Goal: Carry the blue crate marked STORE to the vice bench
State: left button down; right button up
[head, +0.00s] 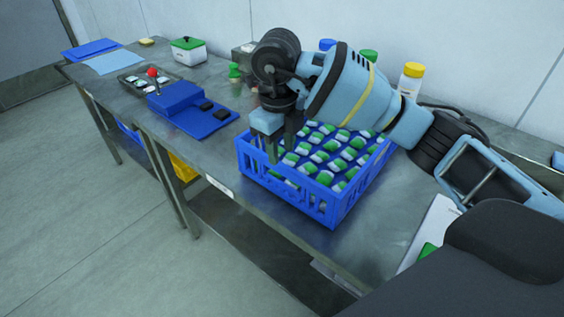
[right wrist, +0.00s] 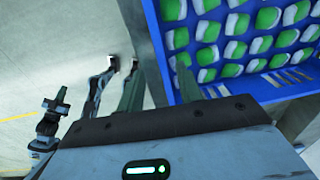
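The blue crate (head: 331,206) stands on the metal bench in the head view, filled with rows of green and white items. Its blue wall also shows in the right wrist view (right wrist: 165,60). No STORE marking can be read. My right gripper (head: 279,150) points down at the crate's left end. In the right wrist view its fingers (right wrist: 160,88) are apart, one outside the crate wall and one inside, with the wall between them. A firm hold on the wall does not show. My left gripper does not show in the head view. No vice can be made out.
Along the bench to the left lie a blue fixture (head: 177,97), a tray with a red-knobbed lever (head: 153,76), and a green-lidded white box (head: 188,50). A yellow-capped bottle (head: 410,80) stands behind my right arm. Open floor (head: 90,210) lies left of the bench.

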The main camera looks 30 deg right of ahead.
jog(key=shift+a+r, duration=0.1)
jog(key=shift+r, duration=1.3)
jog(key=shift+f, duration=0.1)
